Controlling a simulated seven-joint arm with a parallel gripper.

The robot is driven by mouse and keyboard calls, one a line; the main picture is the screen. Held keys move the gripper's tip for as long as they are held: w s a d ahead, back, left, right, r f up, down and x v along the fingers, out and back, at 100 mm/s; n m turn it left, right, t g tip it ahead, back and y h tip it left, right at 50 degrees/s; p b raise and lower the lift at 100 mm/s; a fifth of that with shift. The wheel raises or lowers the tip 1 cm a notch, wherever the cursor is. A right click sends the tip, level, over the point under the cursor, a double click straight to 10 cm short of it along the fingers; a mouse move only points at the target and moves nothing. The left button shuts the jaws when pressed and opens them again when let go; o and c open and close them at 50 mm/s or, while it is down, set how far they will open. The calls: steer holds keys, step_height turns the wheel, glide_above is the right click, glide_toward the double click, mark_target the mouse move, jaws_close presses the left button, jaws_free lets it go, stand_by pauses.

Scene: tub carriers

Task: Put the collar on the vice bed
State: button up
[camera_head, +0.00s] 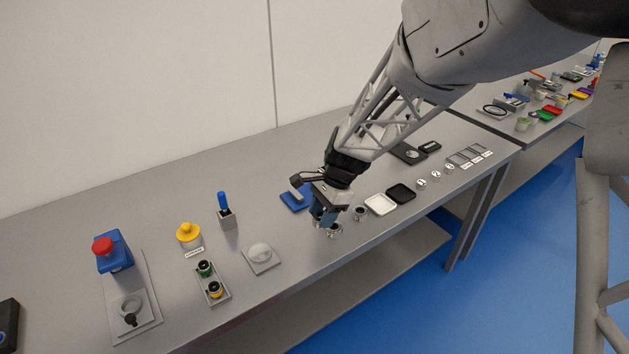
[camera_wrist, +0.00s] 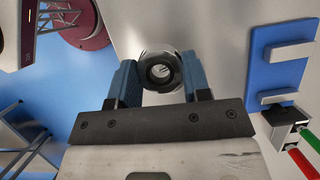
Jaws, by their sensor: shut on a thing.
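The collar (camera_wrist: 161,72) is a grey metal ring with a dark bore, seen in the wrist view between the two blue fingers of my gripper (camera_wrist: 160,76). My gripper is shut on it. In the head view my gripper (camera_head: 325,218) is low over the front of the bench, and its fingers largely hide what they hold. The vice bed (camera_head: 292,203) appears to be the blue plate with grey jaw bars just left of my gripper. In the wrist view the vice bed (camera_wrist: 270,72) lies at the right, apart from the collar, with a bare gap between its two bars.
A small metal round part (camera_head: 360,213) stands right of my gripper, near a white tray (camera_head: 381,212) and a black tray (camera_head: 401,196). A domed plate (camera_head: 260,259) and a blue-handled block (camera_head: 228,222) stand left. The bench's front edge is close.

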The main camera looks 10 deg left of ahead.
steer(key=shift+w+a+n, duration=0.2)
steer(key=shift+w+n, duration=0.2)
steer(key=shift+w, duration=0.85)
steer(key=shift+w, duration=0.1)
glide_above(304, 194)
steer(key=d, duration=0.1)
steer(key=shift+w+f, duration=0.45)
steer(key=shift+f, duration=0.3)
steer(key=shift+f, duration=1.75)
steer(key=shift+f, duration=0.1)
steer(key=o, duration=1.1)
steer(key=shift+o, duration=0.2)
